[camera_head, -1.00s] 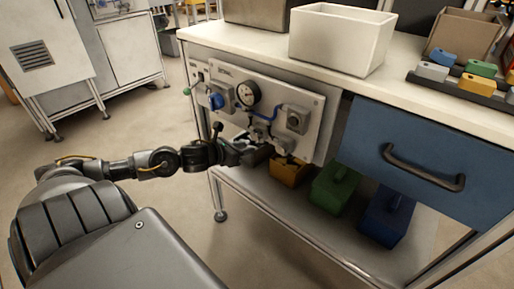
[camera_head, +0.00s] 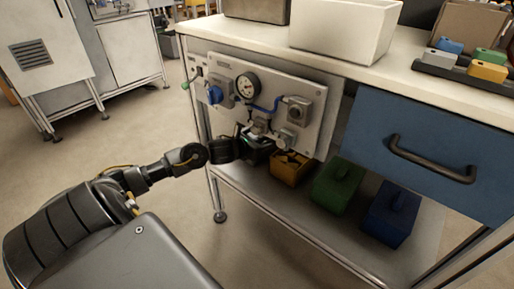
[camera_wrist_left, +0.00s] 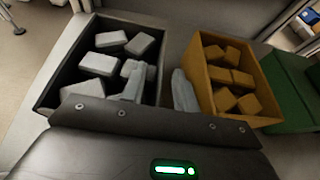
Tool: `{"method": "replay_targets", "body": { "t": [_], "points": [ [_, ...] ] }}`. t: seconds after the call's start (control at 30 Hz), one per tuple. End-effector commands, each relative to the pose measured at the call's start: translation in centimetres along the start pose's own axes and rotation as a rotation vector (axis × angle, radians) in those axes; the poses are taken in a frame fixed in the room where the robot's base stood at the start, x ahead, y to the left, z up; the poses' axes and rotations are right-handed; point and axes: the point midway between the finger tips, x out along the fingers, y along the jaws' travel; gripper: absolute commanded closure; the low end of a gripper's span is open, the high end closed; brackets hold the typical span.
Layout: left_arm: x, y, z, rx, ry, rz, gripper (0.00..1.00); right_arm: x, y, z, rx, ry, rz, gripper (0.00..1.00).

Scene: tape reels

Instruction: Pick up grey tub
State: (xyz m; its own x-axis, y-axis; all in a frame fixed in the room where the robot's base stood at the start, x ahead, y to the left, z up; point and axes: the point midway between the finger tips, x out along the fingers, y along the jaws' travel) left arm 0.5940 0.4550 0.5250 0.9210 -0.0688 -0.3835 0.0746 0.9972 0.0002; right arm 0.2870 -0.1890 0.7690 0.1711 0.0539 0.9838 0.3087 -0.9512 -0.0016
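The grey tub (camera_wrist_left: 66,68) is a dark open box with several pale grey blocks inside, on the lower shelf. In the head view the grey tub (camera_head: 262,156) is small and partly hidden behind my left gripper (camera_head: 250,140). In the left wrist view my left gripper (camera_wrist_left: 159,90) is open, with its fingers apart on either side of the tub's right wall. One finger is over the inside of the tub, the other in the gap beside the orange tub. Whether either finger touches the wall cannot be told. My right gripper is not in view.
An orange tub (camera_wrist_left: 205,75) with several orange blocks stands close to the right. A green tub (camera_head: 336,186) and a blue tub (camera_head: 390,213) follow on the shelf (camera_head: 300,222). A gauge panel (camera_head: 262,100) and a blue drawer (camera_head: 425,150) hang above.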

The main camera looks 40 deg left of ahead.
Motion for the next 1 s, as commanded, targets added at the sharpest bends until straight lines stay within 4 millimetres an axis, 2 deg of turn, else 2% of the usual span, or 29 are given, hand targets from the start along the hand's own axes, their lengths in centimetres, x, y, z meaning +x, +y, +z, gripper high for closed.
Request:
{"method": "replay_targets", "body": {
  "t": [0.3, 0.53, 1.0],
  "points": [
    [0.55, -0.08, 0.04, 0.000, 0.000, -0.002, 0.71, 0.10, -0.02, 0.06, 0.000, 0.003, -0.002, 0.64],
    [0.51, -0.06, 0.04, 0.000, 0.000, -0.001, 1.00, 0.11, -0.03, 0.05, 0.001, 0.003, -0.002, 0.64],
    [0.49, -0.03, 0.05, 0.000, 0.000, -0.001, 1.00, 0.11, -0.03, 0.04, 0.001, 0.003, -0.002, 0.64]
  ]
}}
